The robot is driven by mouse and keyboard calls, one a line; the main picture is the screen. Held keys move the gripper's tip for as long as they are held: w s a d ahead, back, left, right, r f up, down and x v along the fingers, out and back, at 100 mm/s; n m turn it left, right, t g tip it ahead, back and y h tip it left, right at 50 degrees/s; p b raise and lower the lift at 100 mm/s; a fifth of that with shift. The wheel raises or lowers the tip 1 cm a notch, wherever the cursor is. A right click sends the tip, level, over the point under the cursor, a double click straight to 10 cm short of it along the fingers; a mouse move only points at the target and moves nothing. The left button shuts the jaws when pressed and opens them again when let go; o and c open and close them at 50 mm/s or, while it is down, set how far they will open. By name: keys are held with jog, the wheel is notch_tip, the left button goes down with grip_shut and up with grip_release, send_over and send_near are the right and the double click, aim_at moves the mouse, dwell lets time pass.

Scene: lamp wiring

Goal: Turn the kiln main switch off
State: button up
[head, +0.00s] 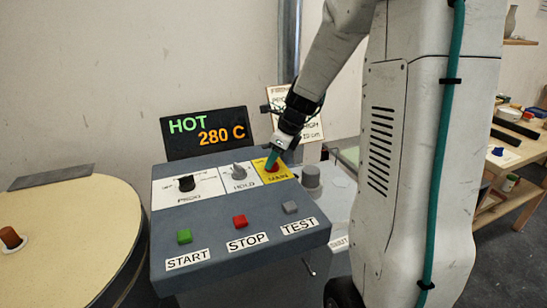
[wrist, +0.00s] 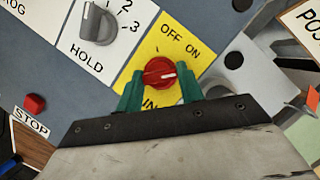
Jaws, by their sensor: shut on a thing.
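The kiln main switch (wrist: 159,73) is a red round knob with a white pointer line on a yellow plate (wrist: 193,38) marked OFF and ON. In the wrist view its pointer line lies toward the right, on the ON side. My gripper (wrist: 160,92) has green fingers, one on each side of the red knob, shut on it. In the head view my gripper (head: 271,161) comes down from above onto the yellow plate at the right of the sloped panel, and covers part of the red knob.
The grey panel (head: 215,228) also carries a black PROG knob (head: 186,183), a grey HOLD knob (head: 239,171), and green START (head: 184,236), red STOP (head: 239,220) and grey TEST (head: 290,207) buttons. A display (head: 207,132) behind reads HOT 280 C. A round kiln lid (head: 75,235) stands at left.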

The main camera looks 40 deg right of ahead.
jog(key=n+y, duration=0.1)
jog(key=n, duration=0.3)
jog(key=shift+w+d+g, duration=0.1)
jog(key=shift+w+g, duration=0.05)
jog(key=shift+g, duration=0.25)
jog(key=n+g, duration=0.1)
jog(key=n, duration=0.3)
jog(key=shift+w+n+g+y, duration=0.15)
jog(key=shift+n+g+y, duration=0.15)
jog(key=shift+g+y, duration=0.1)
jog(key=n, duration=0.2)
jog(key=n+g, duration=0.1)
jog(key=n, duration=0.1)
jog(key=shift+w+n+g, duration=0.1)
jog(key=shift+n+g, duration=0.2)
jog(key=shift+w+n+g, duration=0.1)
jog(key=shift+n+g, duration=0.6)
jog(key=shift+n, duration=1.3)
jog(key=shift+r, duration=0.1)
jog(key=o, duration=1)
